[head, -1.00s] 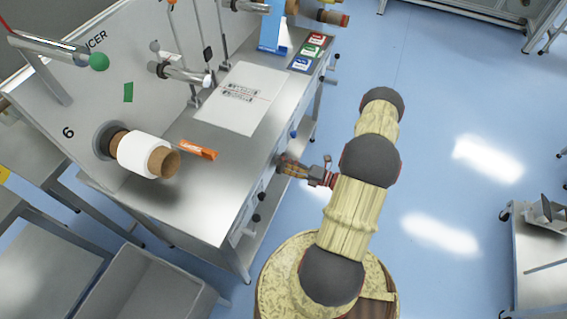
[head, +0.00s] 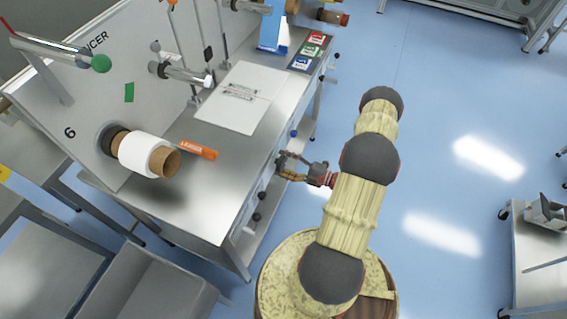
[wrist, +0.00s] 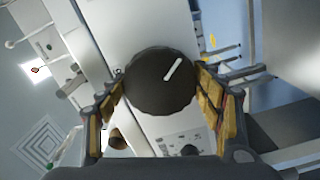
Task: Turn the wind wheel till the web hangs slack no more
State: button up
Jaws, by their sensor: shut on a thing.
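A dark round wheel (wrist: 152,92) with a white pointer line fills the middle of the wrist view. The line points up and to the right. I see no label naming it the wind wheel. My gripper (head: 282,166) is at the front face of the bench in the head view. Its two fingers lie on either side of the wheel in the wrist view, shut on its rim. The wheel is hidden by my gripper in the head view. A white roll (head: 140,153) sits on a spindle at the left. I cannot make out whether any web hangs slack.
A grey bin (head: 150,290) stands front left. A cart (head: 540,240) stands right. The blue floor between is clear.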

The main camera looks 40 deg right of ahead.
dwell(0.3)
jog(key=o, duration=1.2)
jog(key=shift+c, duration=0.2)
jog(key=v, duration=1.2)
